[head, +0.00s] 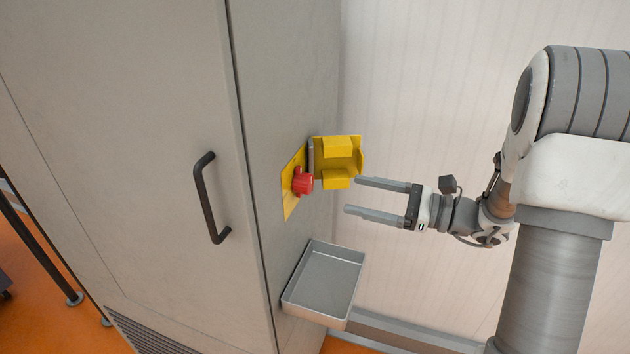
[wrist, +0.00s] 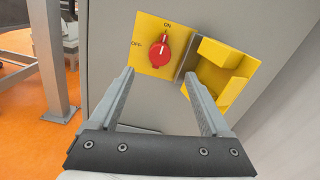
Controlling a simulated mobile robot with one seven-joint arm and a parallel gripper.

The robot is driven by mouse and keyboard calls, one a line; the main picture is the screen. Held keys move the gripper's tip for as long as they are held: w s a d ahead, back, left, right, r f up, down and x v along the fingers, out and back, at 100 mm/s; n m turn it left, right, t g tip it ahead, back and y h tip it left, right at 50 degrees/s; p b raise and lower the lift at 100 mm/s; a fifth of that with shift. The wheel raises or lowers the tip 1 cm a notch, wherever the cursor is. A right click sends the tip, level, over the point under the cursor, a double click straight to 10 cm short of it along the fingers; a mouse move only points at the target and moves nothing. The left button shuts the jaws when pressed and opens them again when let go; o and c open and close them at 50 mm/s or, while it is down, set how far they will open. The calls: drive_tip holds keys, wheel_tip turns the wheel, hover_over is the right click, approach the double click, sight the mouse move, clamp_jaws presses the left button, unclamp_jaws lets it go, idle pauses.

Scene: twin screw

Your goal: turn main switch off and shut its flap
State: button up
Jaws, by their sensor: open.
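The main switch, a red knob (head: 303,182), sits on a yellow plate (head: 291,192) on the cabinet side. In the wrist view the red knob (wrist: 160,55) has its white mark pointing up toward ON; OFF is printed to the left on the plate (wrist: 143,65). The yellow flap (head: 349,143) is hinged at the plate's far edge and stands open; it also shows in the wrist view (wrist: 231,57), right of the knob. My gripper (head: 352,195) is open and empty, to the right of the knob and apart from it, with its fingers pointing at the cabinet.
A grey metal tray (head: 322,284) sticks out from the cabinet side below the switch. The cabinet (head: 150,130) has a black door handle (head: 205,200) on its front. A pale wall (head: 440,90) stands behind. The space between gripper and switch looks free.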

sight(311, 185)
drive_tip(key=p+x, duration=0.1)
drive_tip(key=x, duration=0.9)
drive_tip(key=shift+p, duration=0.3)
clamp_jaws()
